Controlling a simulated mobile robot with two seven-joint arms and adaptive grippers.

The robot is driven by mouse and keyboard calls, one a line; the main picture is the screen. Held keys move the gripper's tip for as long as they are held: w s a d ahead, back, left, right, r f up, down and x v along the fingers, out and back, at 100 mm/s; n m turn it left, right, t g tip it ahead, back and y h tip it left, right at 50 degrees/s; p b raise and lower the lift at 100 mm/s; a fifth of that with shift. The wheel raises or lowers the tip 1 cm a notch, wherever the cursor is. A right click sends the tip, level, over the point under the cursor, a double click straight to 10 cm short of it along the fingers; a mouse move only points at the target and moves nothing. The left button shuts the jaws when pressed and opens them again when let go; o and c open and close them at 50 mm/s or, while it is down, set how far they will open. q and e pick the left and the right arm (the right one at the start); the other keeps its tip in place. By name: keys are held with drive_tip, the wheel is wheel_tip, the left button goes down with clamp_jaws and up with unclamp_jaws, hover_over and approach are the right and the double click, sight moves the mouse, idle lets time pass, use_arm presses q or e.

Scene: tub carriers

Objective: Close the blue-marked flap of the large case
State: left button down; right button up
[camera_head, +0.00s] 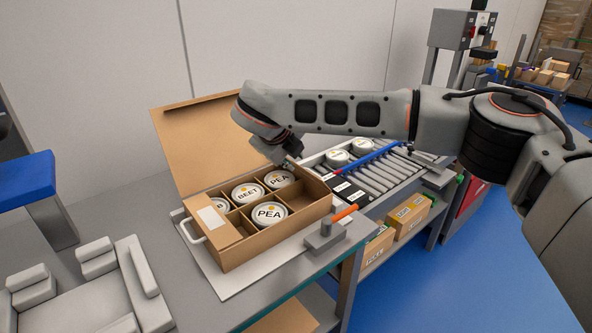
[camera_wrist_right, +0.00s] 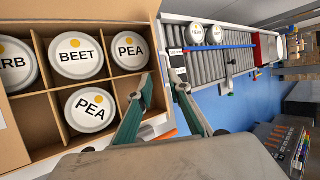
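The large open cardboard case (camera_head: 262,252) stands on the grey bench with white-lidded tubs marked PEA and BEET in its compartments. Its tall back flap (camera_head: 205,140) stands open, leaning back. A short flap with a white label (camera_head: 211,219) lies over the left end. I cannot make out a blue mark on any flap. My right gripper (camera_head: 290,160) is over the case's back right corner. In the right wrist view its green fingers (camera_wrist_right: 165,100) are apart with nothing clearly between them, near the case's right wall (camera_wrist_right: 152,62). My left gripper is not in view.
A roller conveyor (camera_head: 385,175) with tubs and a blue rail (camera_head: 372,157) lies to the right behind the case. A grey block with an orange handle (camera_head: 344,212) sits close to the case's right front. Grey padded shapes (camera_head: 90,285) fill the lower left.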

sight(298, 166)
drive_tip(key=x, duration=0.7)
drive_tip(key=shift+b, duration=0.35)
clamp_jaws()
